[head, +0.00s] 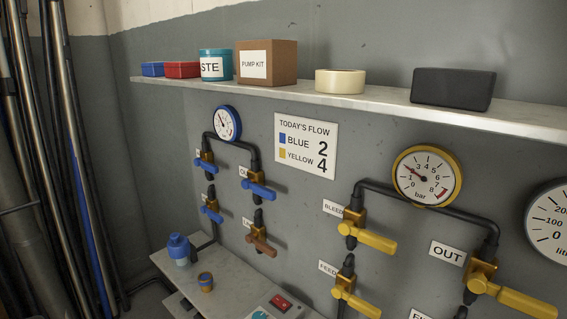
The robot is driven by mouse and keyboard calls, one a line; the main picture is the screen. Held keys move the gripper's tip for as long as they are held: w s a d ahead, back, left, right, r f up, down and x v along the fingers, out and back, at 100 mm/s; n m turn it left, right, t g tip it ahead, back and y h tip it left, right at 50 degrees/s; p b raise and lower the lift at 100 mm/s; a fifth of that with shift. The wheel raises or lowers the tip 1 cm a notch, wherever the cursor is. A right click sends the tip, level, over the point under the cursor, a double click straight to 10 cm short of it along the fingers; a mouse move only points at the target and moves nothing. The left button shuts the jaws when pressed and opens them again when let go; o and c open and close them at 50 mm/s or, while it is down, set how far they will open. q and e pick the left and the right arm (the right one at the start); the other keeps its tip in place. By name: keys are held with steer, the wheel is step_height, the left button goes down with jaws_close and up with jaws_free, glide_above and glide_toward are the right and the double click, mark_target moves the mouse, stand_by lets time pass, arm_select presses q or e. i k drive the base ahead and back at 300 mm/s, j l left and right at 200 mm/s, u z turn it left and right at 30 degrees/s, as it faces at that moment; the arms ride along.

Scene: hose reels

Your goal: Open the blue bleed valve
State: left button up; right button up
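The blue pipe group hangs below a blue-rimmed gauge (226,123). Its upper-left valve has a brass body and blue handle (205,164); the label beside it is mostly hidden, so I cannot read whether it says BLEED. Another blue-handled valve (259,189) sits to its right, and a third (212,212) sits below it. A brown-handled valve (261,245) is at the lower right of this group. The yellow group has its own valve (369,236) beside a readable BLEED label (334,208). Neither gripper is in view.
A shelf (390,101) with boxes, a tin and a tape roll juts out above the valves. A lower ledge (225,268) carries a blue bottle (180,248), a small cup (206,282) and a red-switch box (281,302). Long pipes (75,170) stand at the left.

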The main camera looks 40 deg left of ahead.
mark_target(211, 168)
steer(key=u, duration=1.85)
